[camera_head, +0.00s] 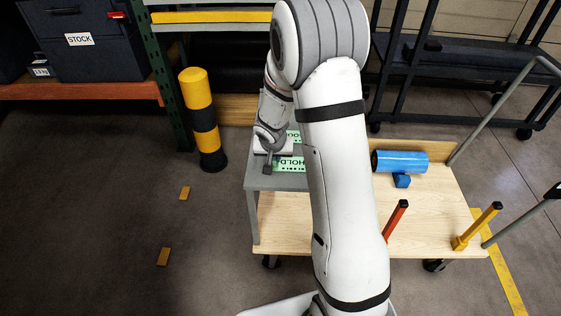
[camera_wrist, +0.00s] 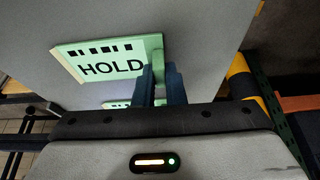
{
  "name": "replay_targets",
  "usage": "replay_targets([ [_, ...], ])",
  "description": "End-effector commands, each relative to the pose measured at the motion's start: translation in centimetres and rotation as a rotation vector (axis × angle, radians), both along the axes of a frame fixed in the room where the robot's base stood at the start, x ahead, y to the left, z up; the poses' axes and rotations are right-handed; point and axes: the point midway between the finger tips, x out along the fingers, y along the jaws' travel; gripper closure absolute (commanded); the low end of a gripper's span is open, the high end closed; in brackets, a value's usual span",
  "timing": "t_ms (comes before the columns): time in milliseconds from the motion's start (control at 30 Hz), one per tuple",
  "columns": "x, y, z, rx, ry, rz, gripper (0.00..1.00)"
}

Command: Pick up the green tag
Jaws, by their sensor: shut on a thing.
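A light green tag (camera_wrist: 108,58) marked HOLD lies over the grey raised surface in the wrist view. My gripper (camera_wrist: 160,75) is shut on a green upright part at one end of this tag. In the head view the HOLD tag (camera_head: 291,165) shows partly, to the right of my gripper (camera_head: 268,168), with my arm covering its right side. I cannot tell whether it touches the surface. A second green tag (camera_head: 293,136) lies farther back, partly hidden by my arm; a sliver of green (camera_wrist: 115,103) shows below the held tag in the wrist view.
The grey platform (camera_head: 252,184) stands on a wooden cart deck (camera_head: 425,235). A blue cylinder (camera_head: 400,161), a red post (camera_head: 396,218) and a yellow post (camera_head: 477,226) are to the right. A yellow-black bollard (camera_head: 203,118) stands left of the cart, near open floor.

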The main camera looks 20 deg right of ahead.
Motion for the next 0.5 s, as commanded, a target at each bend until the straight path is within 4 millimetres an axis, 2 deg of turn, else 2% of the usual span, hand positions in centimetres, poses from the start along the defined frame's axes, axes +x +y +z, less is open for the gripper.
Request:
replay_targets([
  [267, 0.0, 0.0, 1.3, 0.0, -0.002, -0.001, 1.0],
  [367, 0.1, 0.0, 2.8, 0.001, -0.003, -0.002, 1.0],
  [500, 0.1, 0.0, 6.1, 0.001, -0.006, -0.003, 1.0],
])
